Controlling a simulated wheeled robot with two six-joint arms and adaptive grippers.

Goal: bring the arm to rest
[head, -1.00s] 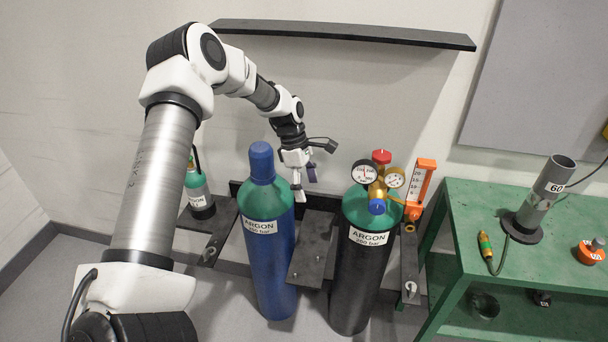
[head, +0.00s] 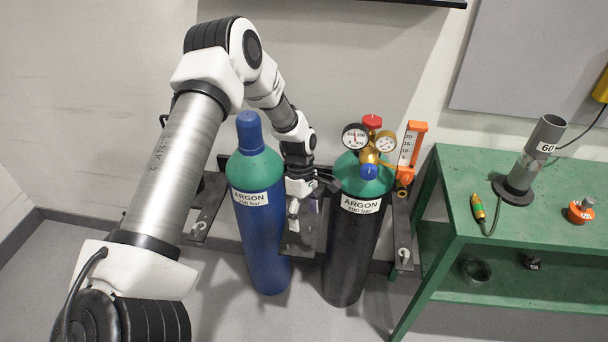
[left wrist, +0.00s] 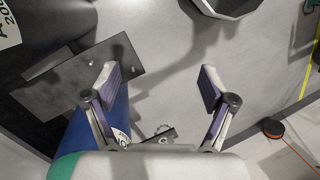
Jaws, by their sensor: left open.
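My left arm reaches in from the left in the head view. Its gripper (head: 294,212) hangs pointing down between the blue argon cylinder (head: 262,228) and the black argon cylinder (head: 350,245), over the dark bracket plate between them. In the left wrist view the two fingers (left wrist: 158,88) are spread apart with nothing between them, above bare floor. The bracket plate (left wrist: 75,88) and part of the blue cylinder (left wrist: 85,138) show close beside the left finger there. Whether the gripper touches either cylinder cannot be told. My right gripper is not in view.
A regulator with gauges (head: 370,148) and an orange flowmeter (head: 411,150) top the black cylinder. A green bench (head: 455,165) at the right holds a grey tube (head: 533,155), a torch-like fitting (head: 478,207) and an orange item (head: 581,210). A dark shelf (head: 400,2) crosses the wall above.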

